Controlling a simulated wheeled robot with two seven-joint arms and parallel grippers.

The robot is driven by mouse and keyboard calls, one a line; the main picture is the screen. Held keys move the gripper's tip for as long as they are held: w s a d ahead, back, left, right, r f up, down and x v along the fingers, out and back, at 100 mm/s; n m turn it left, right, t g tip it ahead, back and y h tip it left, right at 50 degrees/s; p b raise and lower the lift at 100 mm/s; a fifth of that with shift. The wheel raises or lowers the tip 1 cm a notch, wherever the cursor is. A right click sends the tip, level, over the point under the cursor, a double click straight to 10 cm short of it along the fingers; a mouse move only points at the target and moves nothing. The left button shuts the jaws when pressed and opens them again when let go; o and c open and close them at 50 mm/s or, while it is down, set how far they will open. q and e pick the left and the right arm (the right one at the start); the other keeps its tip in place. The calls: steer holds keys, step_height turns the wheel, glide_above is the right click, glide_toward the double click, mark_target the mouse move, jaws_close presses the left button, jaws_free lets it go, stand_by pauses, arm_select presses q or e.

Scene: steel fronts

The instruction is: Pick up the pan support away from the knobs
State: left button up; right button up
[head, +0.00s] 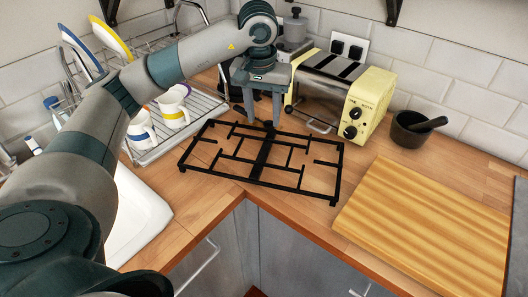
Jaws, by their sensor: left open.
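The pan support (263,152) is a flat black grid lying on the wooden worktop at the corner, in the middle of the head view. My left gripper (262,123) points down at the far edge of the pan support, with its two fingers apart. Whether the fingertips touch the grid or straddle a bar is unclear. The cream toaster (370,108), with dark knobs (352,122) on its end, stands just behind and right of the pan support. My right gripper is not in view.
A wooden board (425,225) lies at the right, with a dark mortar and pestle (408,130) behind it. A dish rack (197,105) with mugs (173,108) and plates stands at the left by a white sink (140,215).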

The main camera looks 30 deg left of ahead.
arm_select(q)
steer(key=p, duration=0.2)
glide_toward(264, 151)
steer(key=f, duration=0.1)
steer(key=w+f+p, duration=0.1)
steer(key=f, duration=0.1)
steer(key=shift+d+f, duration=0.1)
steer(key=shift+f, duration=0.1)
steer(key=shift+w+f, duration=0.1)
steer(key=shift+f, duration=0.65)
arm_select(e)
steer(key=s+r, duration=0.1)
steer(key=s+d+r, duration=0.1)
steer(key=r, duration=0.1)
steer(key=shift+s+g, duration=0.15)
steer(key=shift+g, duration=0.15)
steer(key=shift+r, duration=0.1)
arm_select(q)
steer(key=shift+f+p, duration=0.85)
steer(key=shift+p, duration=0.2)
steer(key=f, duration=0.1)
steer(key=f+p, duration=0.1)
steer(key=shift+a+f, duration=0.25)
steer(key=shift+f, duration=0.15)
steer(key=shift+w+f, duration=0.15)
steer(key=shift+f, duration=0.2)
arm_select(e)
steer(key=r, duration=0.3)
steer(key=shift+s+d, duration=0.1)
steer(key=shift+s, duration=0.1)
